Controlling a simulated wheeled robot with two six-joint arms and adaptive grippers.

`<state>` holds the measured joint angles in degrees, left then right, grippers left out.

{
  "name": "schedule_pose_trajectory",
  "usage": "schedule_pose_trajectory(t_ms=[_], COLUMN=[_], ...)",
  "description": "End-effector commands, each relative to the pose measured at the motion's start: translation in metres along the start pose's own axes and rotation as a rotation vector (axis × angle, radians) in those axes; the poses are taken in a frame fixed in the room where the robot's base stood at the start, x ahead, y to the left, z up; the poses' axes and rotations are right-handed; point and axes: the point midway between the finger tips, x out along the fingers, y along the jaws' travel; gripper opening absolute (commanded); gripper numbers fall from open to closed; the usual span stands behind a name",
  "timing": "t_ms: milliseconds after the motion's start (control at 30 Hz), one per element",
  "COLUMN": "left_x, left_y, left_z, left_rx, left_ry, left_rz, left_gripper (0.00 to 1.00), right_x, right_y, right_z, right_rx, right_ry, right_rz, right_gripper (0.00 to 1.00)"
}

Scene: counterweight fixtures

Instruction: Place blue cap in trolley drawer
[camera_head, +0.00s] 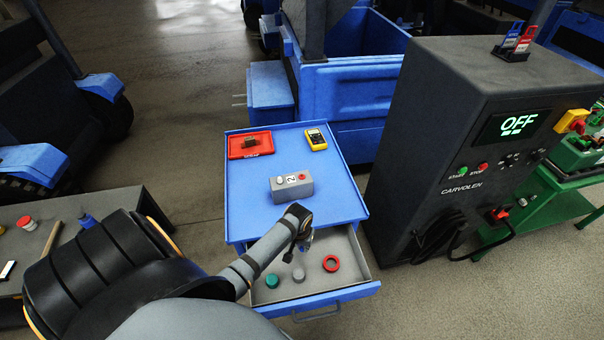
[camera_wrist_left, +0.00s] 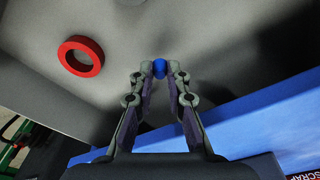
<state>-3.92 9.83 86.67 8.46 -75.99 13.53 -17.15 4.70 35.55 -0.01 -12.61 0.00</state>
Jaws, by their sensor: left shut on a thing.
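My left gripper (camera_head: 304,243) hangs over the open drawer (camera_head: 345,283) of the blue trolley (camera_head: 248,198). In the left wrist view the fingertips (camera_wrist_left: 160,72) are shut on the blue cap (camera_wrist_left: 160,67), a small round blue thing. The grey drawer floor shows behind it. My arm and gripper mostly hide the cap in the head view. In the drawer lie a red ring (camera_head: 331,263), a grey round piece (camera_head: 298,274) and a teal round piece (camera_head: 272,281). The red ring also shows in the left wrist view (camera_wrist_left: 81,56). My right gripper is not in view.
On the trolley top are a grey button box (camera_head: 291,187), a red tray (camera_head: 250,144) and a yellow meter (camera_head: 316,139). A dark control cabinet (camera_head: 440,190) stands close to the right. A bench (camera_head: 60,235) with small items is at left. The drawer's right side has free floor.

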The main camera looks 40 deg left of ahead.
Motion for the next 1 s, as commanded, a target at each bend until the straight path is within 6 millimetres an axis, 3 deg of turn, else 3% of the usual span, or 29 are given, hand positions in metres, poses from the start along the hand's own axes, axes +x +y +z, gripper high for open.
schedule_pose_trajectory(t_ms=[200, 567, 600, 733, 1000], left_x=[0.033, 0.038, 0.037, 0.037, 0.037], left_y=[-0.002, -0.002, -0.002, -0.002, -0.002], left_z=[0.001, 0.002, 0.001, 0.002, 0.002], left_rx=[0.0, 0.001, 0.001, 0.001, 0.001], left_ry=[-0.001, -0.001, 0.0, -0.001, -0.001], left_rz=[-0.001, -0.001, -0.001, -0.001, -0.001], left_gripper=[0.09, 0.09, 0.19, 0.37, 0.38], right_x=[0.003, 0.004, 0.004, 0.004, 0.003], right_y=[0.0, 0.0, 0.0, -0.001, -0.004], right_z=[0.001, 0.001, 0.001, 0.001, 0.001], right_rx=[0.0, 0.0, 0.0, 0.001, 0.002], right_ry=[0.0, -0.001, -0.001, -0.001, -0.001], right_rz=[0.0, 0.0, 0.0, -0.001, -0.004], right_gripper=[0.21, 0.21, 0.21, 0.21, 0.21])
